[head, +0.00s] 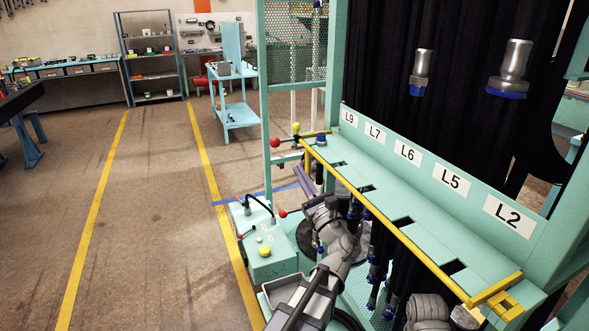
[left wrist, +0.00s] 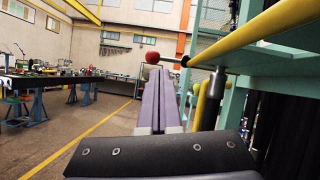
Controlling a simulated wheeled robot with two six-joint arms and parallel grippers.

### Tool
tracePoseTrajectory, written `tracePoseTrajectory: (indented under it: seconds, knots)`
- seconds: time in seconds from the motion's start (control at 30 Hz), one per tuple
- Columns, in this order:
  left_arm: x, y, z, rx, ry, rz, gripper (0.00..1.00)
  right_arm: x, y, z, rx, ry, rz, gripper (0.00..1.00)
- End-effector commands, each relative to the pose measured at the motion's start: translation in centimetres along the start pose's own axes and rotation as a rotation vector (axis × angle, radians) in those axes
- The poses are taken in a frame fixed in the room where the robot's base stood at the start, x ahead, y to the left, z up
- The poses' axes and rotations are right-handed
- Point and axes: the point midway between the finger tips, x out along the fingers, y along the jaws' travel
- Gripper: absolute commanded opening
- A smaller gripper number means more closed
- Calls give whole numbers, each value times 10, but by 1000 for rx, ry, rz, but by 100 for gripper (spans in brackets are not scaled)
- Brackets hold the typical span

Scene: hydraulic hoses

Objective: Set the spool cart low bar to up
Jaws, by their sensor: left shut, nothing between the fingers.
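A long yellow bar (head: 385,220) runs along the front edge of the teal rack with the labelled slots; I take it to be the low bar. It also shows close up in the wrist view (left wrist: 252,36). A red ball knob (head: 275,142) on a short rod sits near its far end, also seen in the wrist view (left wrist: 153,57). My left gripper (head: 298,170) is shut and empty, with purple fingers pointing up beside the bar's far part. In the wrist view its fingers (left wrist: 160,98) lie together, below the knob in the picture. My right gripper is not in view.
Dark hoses (head: 380,250) hang below the slots, close to my left arm. A teal box (head: 265,258) with a yellow button and a second red knob (head: 283,213) are near the arm. A blue cart (head: 237,110) stands further back. The floor at left is clear.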

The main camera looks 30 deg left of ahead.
Motion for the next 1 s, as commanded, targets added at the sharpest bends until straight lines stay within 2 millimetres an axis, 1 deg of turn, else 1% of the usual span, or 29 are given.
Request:
tracePoseTrajectory:
  seconds: [0.03, 0.13, 0.5, 0.57, 0.67, 0.77, 0.87, 0.9, 0.97, 1.0]
  knots:
    - [-6, 1, -1, 0, 1, -1, 0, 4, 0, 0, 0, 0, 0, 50]
    - [-10, 0, 0, 0, 1, -1, 0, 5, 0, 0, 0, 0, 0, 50]
    - [-12, 1, 0, -5, 4, 3, 0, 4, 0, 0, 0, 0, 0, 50]
    - [-13, 3, -2, -32, 20, 17, 0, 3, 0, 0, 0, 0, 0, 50]
    - [-21, 13, -12, -147, 96, 81, 0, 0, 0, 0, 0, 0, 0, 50]
    - [-41, 30, -34, -335, 223, 208, 0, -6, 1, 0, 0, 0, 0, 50]
    - [-73, 44, -61, -535, 365, 378, 0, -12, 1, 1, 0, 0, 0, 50]
    - [-88, 49, -72, -607, 420, 451, 0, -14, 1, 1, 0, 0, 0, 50]
    - [-114, 54, -88, -705, 501, 569, 0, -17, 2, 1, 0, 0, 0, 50]
    - [-133, 57, -97, -763, 552, 650, 0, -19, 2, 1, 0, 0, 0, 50]
